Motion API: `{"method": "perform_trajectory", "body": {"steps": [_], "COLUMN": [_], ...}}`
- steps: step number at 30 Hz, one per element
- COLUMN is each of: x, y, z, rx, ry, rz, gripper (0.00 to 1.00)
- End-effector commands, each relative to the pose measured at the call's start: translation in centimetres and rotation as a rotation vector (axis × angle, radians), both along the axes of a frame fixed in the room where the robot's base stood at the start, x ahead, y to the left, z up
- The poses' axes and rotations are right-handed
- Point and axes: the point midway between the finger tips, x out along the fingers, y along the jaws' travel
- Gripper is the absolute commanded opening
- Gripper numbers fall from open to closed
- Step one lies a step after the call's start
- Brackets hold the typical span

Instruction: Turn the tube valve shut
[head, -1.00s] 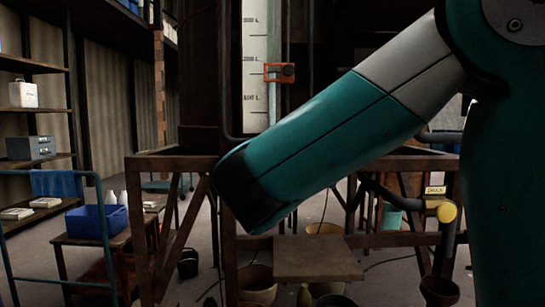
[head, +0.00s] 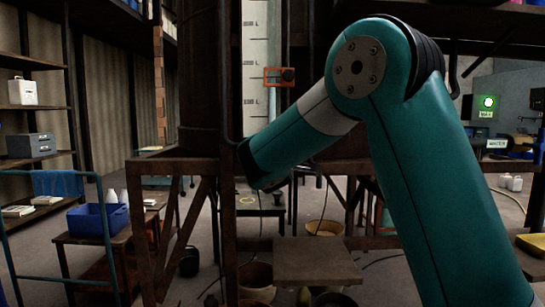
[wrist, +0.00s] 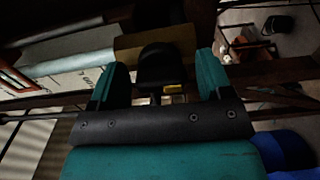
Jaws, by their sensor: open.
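In the wrist view, a pale tube (wrist: 80,62) runs in from the left to a brownish fitting (wrist: 125,48). A black rounded handle (wrist: 160,68), apparently the tube valve's, sits beside that fitting. My gripper (wrist: 162,62) is open, with one teal finger on each side of the black handle. Whether either finger touches it I cannot tell. In the head view, the tube (head: 272,103) stands upright beside a white level scale (head: 255,60) with an orange slider (head: 275,75). There my arm hides the tube's lower end, the valve and my gripper.
A rusty steel frame (head: 185,160) stands in front of the scale. A brown board (head: 315,262) and several buckets are below. A blue bin (head: 97,222) stands on a table at left. A green lamp (head: 487,102) glows at right.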

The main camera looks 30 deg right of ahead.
Motion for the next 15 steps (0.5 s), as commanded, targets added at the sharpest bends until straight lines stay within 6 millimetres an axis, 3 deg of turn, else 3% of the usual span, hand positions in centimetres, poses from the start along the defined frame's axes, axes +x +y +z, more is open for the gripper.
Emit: {"method": "perform_trajectory", "body": {"steps": [4,11,15], "x": [-0.02,-0.03,-0.03], "y": [0.01,0.02,0.02], "z": [-0.01,0.00,-0.03], "rx": [0.000,0.000,0.002], "ry": [0.000,0.000,-0.001], "rz": [0.000,0.000,0.000], "gripper": [0.72,0.23,0.23]}}
